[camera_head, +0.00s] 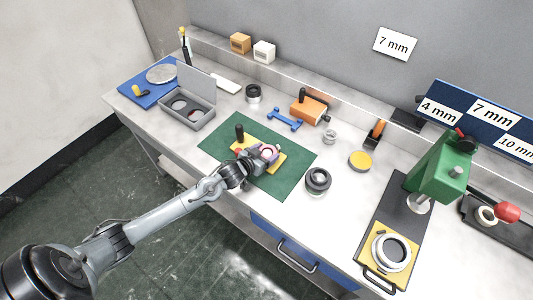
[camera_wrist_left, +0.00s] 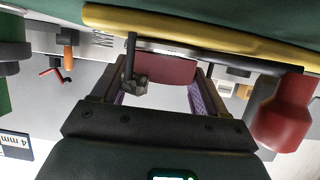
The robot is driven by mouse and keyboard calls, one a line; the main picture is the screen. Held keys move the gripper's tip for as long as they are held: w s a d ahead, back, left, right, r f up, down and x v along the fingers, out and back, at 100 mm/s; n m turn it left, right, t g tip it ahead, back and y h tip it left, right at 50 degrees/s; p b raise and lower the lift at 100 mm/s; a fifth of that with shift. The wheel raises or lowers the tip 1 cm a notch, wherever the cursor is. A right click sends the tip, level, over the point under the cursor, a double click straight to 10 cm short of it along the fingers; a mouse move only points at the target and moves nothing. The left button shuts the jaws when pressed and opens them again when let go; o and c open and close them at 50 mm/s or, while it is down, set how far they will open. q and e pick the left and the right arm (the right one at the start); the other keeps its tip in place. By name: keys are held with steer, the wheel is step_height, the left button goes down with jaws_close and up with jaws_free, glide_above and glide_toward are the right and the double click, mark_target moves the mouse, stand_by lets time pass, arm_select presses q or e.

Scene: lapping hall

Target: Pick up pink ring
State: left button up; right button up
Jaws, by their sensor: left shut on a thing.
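The pink ring (camera_head: 267,151) is at the yellow plate (camera_head: 282,163) on the green mat (camera_head: 222,133). My left gripper (camera_head: 263,154) reaches in from the left and is shut on the ring. In the left wrist view the ring (camera_wrist_left: 165,68) shows as a dull red band between the two fingers of the gripper (camera_wrist_left: 158,92), close beside the yellow plate (camera_wrist_left: 200,36). I cannot tell whether the ring touches the plate. The gripper hides part of both in the head view. My right gripper is in neither view.
A black upright handle (camera_head: 240,132) stands on the plate beside the gripper. A red knob (camera_wrist_left: 285,115) is close to one finger in the wrist view. A dark ring (camera_head: 318,180) stands right of the mat. A green press (camera_head: 440,168) stands farther right.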

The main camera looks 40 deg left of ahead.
arm_select(q)
steer(key=shift+r, duration=0.65)
step_height(320, 180, up, 3)
steer(key=shift+f+p, duration=0.2)
steer(key=shift+p, duration=0.3)
steer(key=d+r, duration=0.6)
steer(key=d, duration=0.5)
steer(key=s+d, duration=0.5)
steer(key=s, duration=0.1)
steer(key=s+r+p, duration=0.3)
steer(key=r+p, duration=1)
steer(key=p, duration=0.2)
steer(key=s+r+p, duration=0.3)
steer(key=r+p, duration=1.1)
steer(key=p, duration=0.2)
steer(key=shift+s+d+m+h, duration=0.3)
steer(key=shift+d+h, duration=0.1)
steer(key=shift+d, duration=0.05)
